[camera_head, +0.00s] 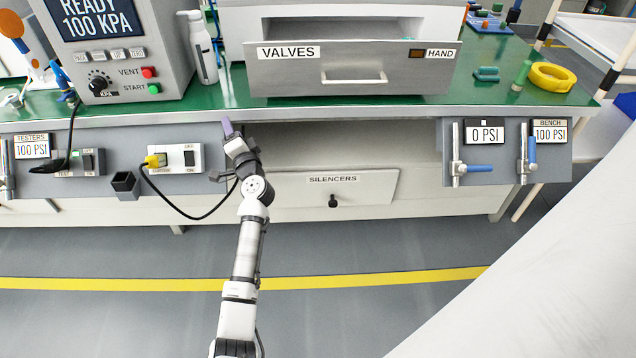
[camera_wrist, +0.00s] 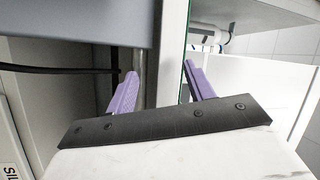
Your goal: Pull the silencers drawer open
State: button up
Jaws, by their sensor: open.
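The silencers drawer (camera_head: 362,190) is a pale front with a "SILENCERS" label and a dark round knob (camera_head: 333,201), under the bench. It looks shut in the head view. My gripper (camera_head: 228,128) is up and to the left of the knob, near the bench's front edge, apart from the drawer. In the wrist view my gripper (camera_wrist: 158,88) has its two purple fingers spread, with an upright bench edge behind the gap. Nothing is held. A sliver of a label at the lower left of the wrist view may be the drawer's; the knob is not visible there.
The valves drawer (camera_head: 352,68) with a bar handle is above. A switch box (camera_head: 176,158) with a hanging black cable is left of my gripper. Gauge panels with blue-handled valves (camera_head: 503,150) are at the right. The floor in front is clear.

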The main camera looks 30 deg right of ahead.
jog(key=s+d+f+m+g+h+b, duration=0.1)
jog(key=s+d+f+m, duration=0.2)
jog(key=d+f, duration=0.4)
jog(key=s+d+f+m+g+h+b, duration=0.1)
jog(key=s+d+f+m, duration=0.2)
jog(key=f, duration=0.7)
jog(key=m+g+h+b, duration=0.2)
jog(key=m+h+b, duration=0.25)
jog(key=m, duration=0.55)
send_near(333, 206)
jog(key=b+x, duration=0.8)
jog(key=x, duration=0.2)
jog(key=shift+d+b, duration=0.15)
jog(key=shift+b, duration=0.25)
jog(key=shift+w+d+r, duration=0.15)
jog(key=shift+w+d, duration=0.1)
jog(key=shift+w, duration=0.2)
jog(key=shift+c, duration=0.4)
grip_shut()
